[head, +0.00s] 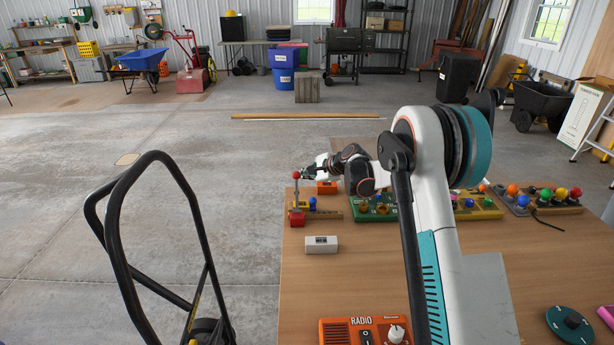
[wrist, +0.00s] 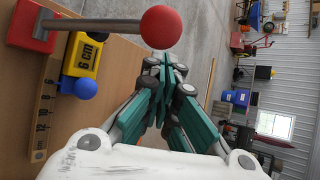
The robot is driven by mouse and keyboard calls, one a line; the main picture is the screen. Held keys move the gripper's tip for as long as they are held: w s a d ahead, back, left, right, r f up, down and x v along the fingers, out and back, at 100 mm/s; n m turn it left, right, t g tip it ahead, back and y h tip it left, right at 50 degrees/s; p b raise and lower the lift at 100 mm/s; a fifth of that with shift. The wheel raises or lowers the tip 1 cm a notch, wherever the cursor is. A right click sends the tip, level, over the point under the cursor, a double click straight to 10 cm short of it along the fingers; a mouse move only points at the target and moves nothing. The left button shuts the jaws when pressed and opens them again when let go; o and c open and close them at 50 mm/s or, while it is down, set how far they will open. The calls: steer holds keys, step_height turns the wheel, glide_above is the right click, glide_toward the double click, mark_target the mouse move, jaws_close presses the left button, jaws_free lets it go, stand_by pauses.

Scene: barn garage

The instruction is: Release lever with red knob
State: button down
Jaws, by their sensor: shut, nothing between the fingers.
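The lever's round red knob (head: 296,175) tops a thin light rod on a red base (head: 297,217) at the left edge of the wooden table. The rod looks roughly upright in the head view. In the wrist view the knob (wrist: 161,27) is large, with the rod running left to the red base (wrist: 30,26). My gripper (head: 309,172) is just right of the knob in the head view. In the wrist view its teal-and-grey fingers (wrist: 166,66) are closed together, empty, their tips beside the knob. I cannot tell whether they touch it.
A yellow "6 cm" block (wrist: 84,55) and a blue ball (wrist: 86,88) sit beside the lever. Boards with coloured knobs (head: 545,197), a white block (head: 321,244) and an orange radio (head: 366,331) share the table (head: 270,290). A black-framed cart (head: 130,250) stands left.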

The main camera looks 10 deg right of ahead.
steer(key=shift+s+a+r+p, duration=0.15)
steer(key=shift+s+r, duration=0.15)
steer(key=shift+s, duration=0.2)
steer(key=shift+s+d+r+p, duration=0.15)
steer(key=shift+s+r, duration=0.15)
steer(key=shift+s, duration=0.2)
steer(key=shift+s+a+r+p, duration=0.15)
steer(key=shift+s+r, duration=0.15)
steer(key=shift+s, duration=0.2)
steer(key=shift+s, duration=0.1)
